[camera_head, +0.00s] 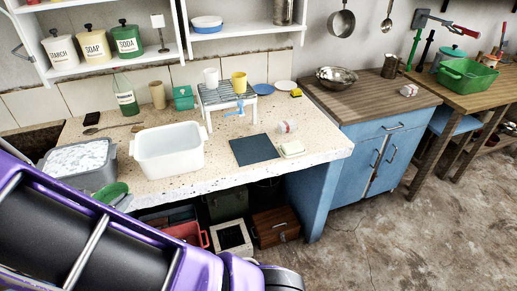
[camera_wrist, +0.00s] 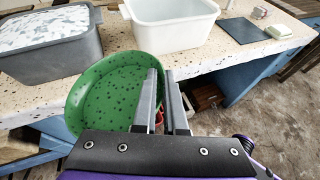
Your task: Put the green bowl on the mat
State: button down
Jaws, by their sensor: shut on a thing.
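The green bowl (camera_wrist: 108,92) with dark specks is tilted, its inside facing the wrist camera. My gripper (camera_wrist: 162,75) is shut on its right rim and holds it in front of the counter's front edge. In the head view the bowl (camera_head: 108,190) shows only in part above my purple arm, which hides most of my gripper. The flat dark blue mat (camera_head: 254,150) lies on the counter right of the white basin, bare on top. It also shows in the wrist view (camera_wrist: 243,30), to the right of and beyond my gripper.
A white basin (camera_head: 170,150) and a grey tub with white contents (camera_head: 80,160) stand on the speckled counter. A small rack (camera_head: 228,96) holds two cups.

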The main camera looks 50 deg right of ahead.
aim_at(254, 148)
jog(key=k+l+z, duration=0.1)
jog(key=l+z, duration=0.2)
jog(key=l, duration=0.15)
jog(key=l+z, duration=0.3)
jog(key=l, duration=0.2)
jog(key=i+l+z, duration=0.15)
jog(key=i+z, duration=0.25)
jog(key=k, duration=0.1)
